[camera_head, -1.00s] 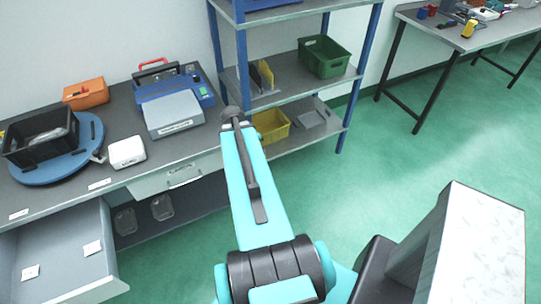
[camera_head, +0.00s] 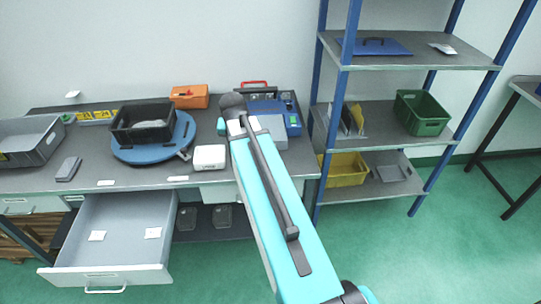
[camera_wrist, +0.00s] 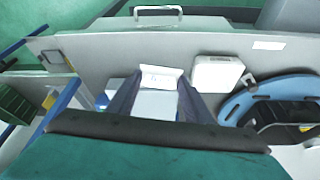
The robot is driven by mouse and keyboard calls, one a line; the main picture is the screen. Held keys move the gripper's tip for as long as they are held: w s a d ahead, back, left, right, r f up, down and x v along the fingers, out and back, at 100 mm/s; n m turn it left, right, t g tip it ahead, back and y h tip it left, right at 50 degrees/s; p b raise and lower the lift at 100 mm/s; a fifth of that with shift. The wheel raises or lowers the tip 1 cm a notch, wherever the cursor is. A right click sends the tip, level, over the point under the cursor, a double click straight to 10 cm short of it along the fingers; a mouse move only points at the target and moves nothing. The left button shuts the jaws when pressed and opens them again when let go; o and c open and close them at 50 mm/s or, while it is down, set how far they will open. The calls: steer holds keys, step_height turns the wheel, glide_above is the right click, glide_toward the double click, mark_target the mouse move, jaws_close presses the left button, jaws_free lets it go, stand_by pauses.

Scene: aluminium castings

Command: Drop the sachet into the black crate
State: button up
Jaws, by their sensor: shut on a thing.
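My gripper (camera_wrist: 159,80) shows in the wrist view, its two dark fingers shut on a small white sachet (camera_wrist: 166,75). The sachet is held at the fingertips, above the workbench. In the head view my arm hides the gripper and the sachet. The black crate (camera_head: 118,134) stands on a round blue turntable (camera_head: 148,155) on the bench, left of my arm's end. A pale, wrapped-looking thing lies in the crate. In the wrist view the crate (camera_wrist: 262,115) is at the right edge, partly cut off, and my gripper is to its left, apart from it.
A white box (camera_head: 209,156) lies between the turntable and my arm. A blue machine (camera_head: 291,118) and an orange box (camera_head: 190,96) stand behind. An open drawer (camera_head: 120,258) juts out in front with two white packets inside. A shelf rack (camera_head: 455,62) stands to the right.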

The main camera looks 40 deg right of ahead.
steer(key=w+a+r+n+y+b, duration=0.1)
steer(key=w+a+r+n+b, duration=0.15)
steer(key=a, duration=0.45)
steer(key=w+a+r+n+y+b, duration=0.1)
steer(key=w+a+r+n, duration=0.2)
steer(key=a, duration=0.5)
steer(key=a+f+n+t+b, duration=0.1)
steer(key=a+f+b, duration=0.3)
steer(key=a+b, duration=0.4)
steer(key=shift+a+n+y+b, duration=0.25)
steer(key=shift+n+y+b, duration=0.15)
steer(key=shift+n, duration=0.45)
steer(key=shift+s, duration=0.1)
